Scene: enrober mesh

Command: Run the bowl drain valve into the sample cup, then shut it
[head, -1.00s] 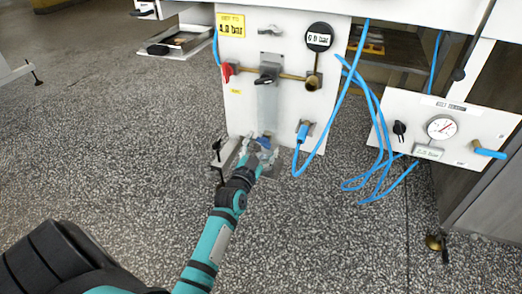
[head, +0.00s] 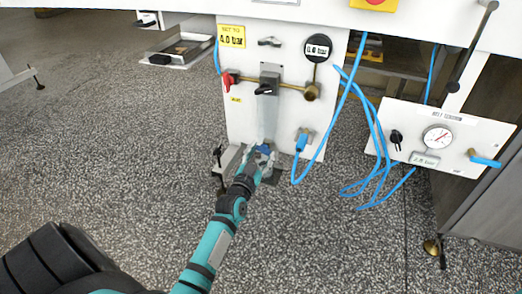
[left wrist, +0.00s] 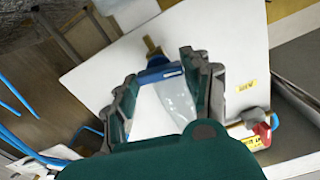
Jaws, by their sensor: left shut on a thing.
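The clear bowl (head: 268,122) hangs upright under the regulator on the white panel. Its lower end has a blue drain valve (head: 264,148), which shows in the left wrist view as a blue collar (left wrist: 160,74) with a brass outlet (left wrist: 153,46). My left gripper (head: 260,156) is at the bowl's bottom, its fingers on either side of the blue collar and shut on it. A pale translucent shape (left wrist: 131,10) beyond the outlet in the left wrist view may be the sample cup; I cannot tell. My right gripper is not in view.
The panel carries a red-handled valve (head: 227,81), a round bar display (head: 318,48) and a blue hose fitting (head: 302,142). Blue hoses (head: 378,150) loop to the right. A low metal bracket (head: 226,170) stands left of my gripper. The floor in front is open.

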